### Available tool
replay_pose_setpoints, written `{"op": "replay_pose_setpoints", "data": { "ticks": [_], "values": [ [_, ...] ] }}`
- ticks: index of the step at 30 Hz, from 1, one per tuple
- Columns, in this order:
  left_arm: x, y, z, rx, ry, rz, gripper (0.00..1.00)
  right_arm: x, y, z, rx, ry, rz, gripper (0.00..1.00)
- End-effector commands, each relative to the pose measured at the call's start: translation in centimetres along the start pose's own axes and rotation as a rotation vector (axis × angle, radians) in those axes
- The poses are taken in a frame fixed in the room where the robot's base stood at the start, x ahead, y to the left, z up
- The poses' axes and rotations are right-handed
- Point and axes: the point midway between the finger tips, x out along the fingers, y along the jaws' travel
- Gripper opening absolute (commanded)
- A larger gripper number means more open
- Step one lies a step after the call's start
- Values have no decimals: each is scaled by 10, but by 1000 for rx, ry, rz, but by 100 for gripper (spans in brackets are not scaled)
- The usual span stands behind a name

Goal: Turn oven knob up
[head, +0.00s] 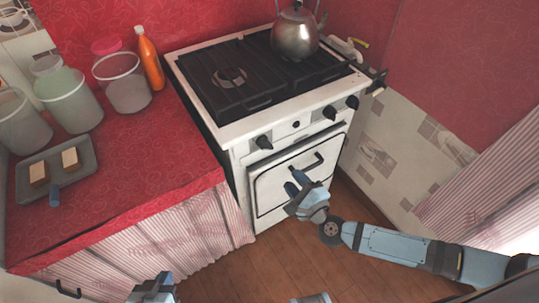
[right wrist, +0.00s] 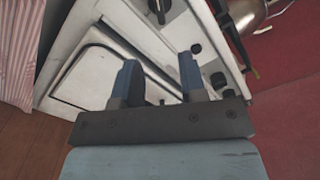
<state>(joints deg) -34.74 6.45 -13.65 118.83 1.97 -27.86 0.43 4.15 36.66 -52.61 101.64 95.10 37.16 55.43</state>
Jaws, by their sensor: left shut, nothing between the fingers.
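The white stove (head: 240,130) has black knobs on its front panel: a left knob (head: 263,142) and two right knobs (head: 329,112) (head: 352,102), with a small round button (head: 295,124) between. My right gripper (head: 297,180) is in front of the oven door, below the panel, apart from the knobs. In the right wrist view its fingers (right wrist: 158,75) stand apart with nothing between them. A black knob (right wrist: 158,10) shows beyond them at the top. My left gripper (head: 153,287) is shut and empty at the bottom edge of the head view, far from the stove.
The oven door handle (head: 300,164) is close to my right gripper. A kettle (head: 295,35) stands on the black hob. The red counter (head: 150,150) at left holds jars, an orange bottle (head: 149,60) and a tray (head: 85,170). The wooden floor before the stove is clear.

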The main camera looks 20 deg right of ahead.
Motion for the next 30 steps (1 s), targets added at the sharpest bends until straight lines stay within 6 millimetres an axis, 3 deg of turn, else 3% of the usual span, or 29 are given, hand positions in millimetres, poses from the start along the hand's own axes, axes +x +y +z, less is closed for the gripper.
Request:
{"op": "replay_pose_setpoints", "data": {
  "ticks": [18, 24, 30],
  "values": [
    [2, -6, 7, 22, -7, -2, 0, 114, 0, 2, -4, -2, -1, 38],
    [2, -5, 6, 21, -4, -2, 0, 131, 0, 2, -3, -1, 0, 38],
    [2, -4, 5, 15, -1, -1, 0, 133, 0, 1, -2, -1, 1, 38]
  ]
}}
